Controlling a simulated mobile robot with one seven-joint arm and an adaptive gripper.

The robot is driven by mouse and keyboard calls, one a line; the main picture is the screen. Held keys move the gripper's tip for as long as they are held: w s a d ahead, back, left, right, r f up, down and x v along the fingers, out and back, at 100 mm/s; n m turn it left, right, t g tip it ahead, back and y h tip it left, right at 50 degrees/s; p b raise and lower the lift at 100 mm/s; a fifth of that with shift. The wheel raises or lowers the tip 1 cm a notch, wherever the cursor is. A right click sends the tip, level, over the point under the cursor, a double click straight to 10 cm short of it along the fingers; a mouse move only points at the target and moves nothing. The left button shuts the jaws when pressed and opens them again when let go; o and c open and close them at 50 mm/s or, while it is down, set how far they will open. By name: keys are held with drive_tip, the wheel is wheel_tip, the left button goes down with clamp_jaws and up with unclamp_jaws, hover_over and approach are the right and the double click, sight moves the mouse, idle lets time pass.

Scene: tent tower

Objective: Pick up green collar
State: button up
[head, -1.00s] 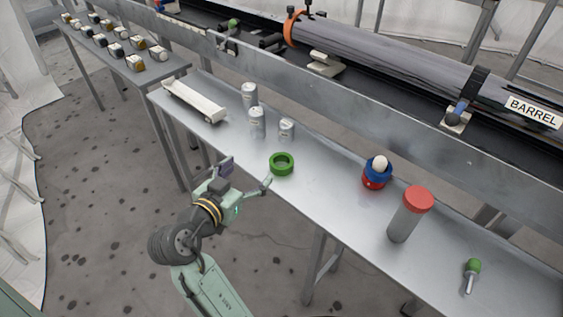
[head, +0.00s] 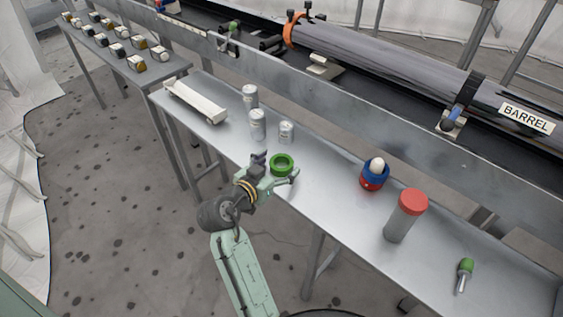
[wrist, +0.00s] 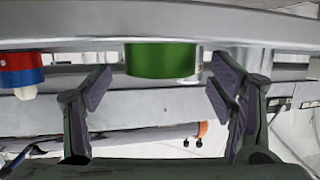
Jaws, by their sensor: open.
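The green collar (head: 282,172) is a short ring on the metal bench, near its front edge. In the wrist view, which looks upside down, the collar (wrist: 161,62) shows as a green band, centred between my fingers and a little ahead of their tips. My gripper (head: 276,169) is open at the collar's near side, one finger to the left and one to the right. In the wrist view my gripper (wrist: 160,92) has its padded fingers wide apart with nothing held. I cannot tell whether either finger touches the collar.
Several grey cans (head: 257,124) stand behind the collar to the left, beside a white tray (head: 196,101). To the right are a blue and red cup with a white top (head: 374,174), a red-capped cylinder (head: 405,217) and a green-handled tool (head: 465,274). Bench around the collar is clear.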

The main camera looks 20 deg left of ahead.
drive_tip(key=shift+c, duration=0.4)
drive_tip(key=c, duration=1.3)
drive_tip(key=shift+o, duration=0.2)
